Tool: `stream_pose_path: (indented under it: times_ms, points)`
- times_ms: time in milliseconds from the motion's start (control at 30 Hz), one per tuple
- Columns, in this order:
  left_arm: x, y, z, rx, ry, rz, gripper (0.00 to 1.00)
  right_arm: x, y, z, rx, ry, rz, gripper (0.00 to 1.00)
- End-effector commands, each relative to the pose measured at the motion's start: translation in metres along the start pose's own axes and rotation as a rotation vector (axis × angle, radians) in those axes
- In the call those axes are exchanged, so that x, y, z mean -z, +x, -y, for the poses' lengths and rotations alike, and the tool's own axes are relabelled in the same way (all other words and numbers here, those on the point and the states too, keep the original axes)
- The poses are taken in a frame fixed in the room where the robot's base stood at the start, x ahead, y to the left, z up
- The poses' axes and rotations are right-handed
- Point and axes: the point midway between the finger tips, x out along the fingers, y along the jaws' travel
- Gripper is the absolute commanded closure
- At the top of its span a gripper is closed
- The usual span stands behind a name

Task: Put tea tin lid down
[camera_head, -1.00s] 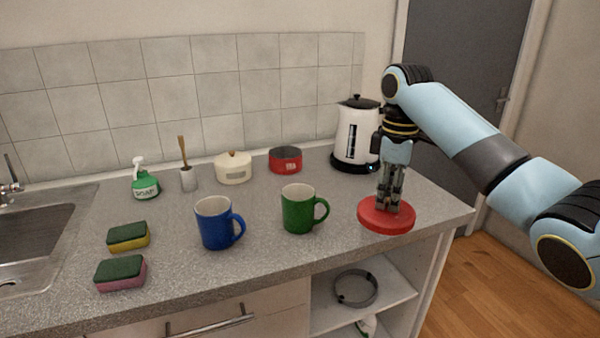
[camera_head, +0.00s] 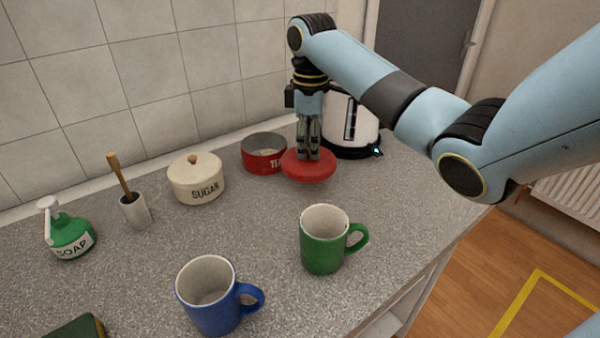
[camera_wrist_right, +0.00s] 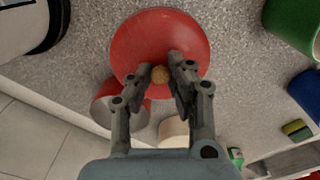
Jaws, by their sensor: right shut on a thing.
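The red tea tin lid (camera_head: 308,172) is a round disc with a small wooden knob. My right gripper (camera_head: 308,155) points down and is shut on that knob. In the right wrist view the lid (camera_wrist_right: 160,38) fills the upper middle, with the knob between the fingertips (camera_wrist_right: 160,76). The red tea tin (camera_head: 262,160) stands open on the counter, just left of the lid. The lid's left edge overlaps the tin's right side in the picture. Its exact height above the counter is hard to tell. My left gripper is not in view.
A white kettle (camera_head: 350,122) stands close behind and right of the lid. The sugar pot (camera_head: 196,180) is left of the tin. A green mug (camera_head: 323,243) and a blue mug (camera_head: 208,300) stand in front. The counter (camera_head: 400,190) right of the lid is bare.

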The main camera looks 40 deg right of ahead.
Motion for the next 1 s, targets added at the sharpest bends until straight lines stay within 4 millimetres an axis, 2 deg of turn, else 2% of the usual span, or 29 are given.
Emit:
stream_pose_path:
  times_ms: [100, 267, 467, 867, 900, 1000]
  points:
    - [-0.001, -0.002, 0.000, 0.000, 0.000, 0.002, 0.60, -0.001, 0.022, 0.001, 0.002, 0.000, 0.002, 1.00]
    - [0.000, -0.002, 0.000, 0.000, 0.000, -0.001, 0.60, 0.000, 0.039, 0.000, 0.002, 0.000, 0.001, 1.00]
    - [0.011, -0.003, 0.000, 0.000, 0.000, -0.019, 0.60, 0.000, 0.068, 0.000, 0.001, 0.000, 0.001, 1.00]
    - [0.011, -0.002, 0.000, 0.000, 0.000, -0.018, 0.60, 0.000, 0.075, 0.000, -0.001, 0.000, 0.000, 1.00]
    - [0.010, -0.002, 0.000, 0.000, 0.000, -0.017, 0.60, 0.000, 0.075, 0.000, -0.001, 0.000, 0.000, 0.81]
    - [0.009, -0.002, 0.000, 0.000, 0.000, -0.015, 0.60, 0.000, 0.075, 0.000, -0.001, 0.000, 0.000, 0.68]
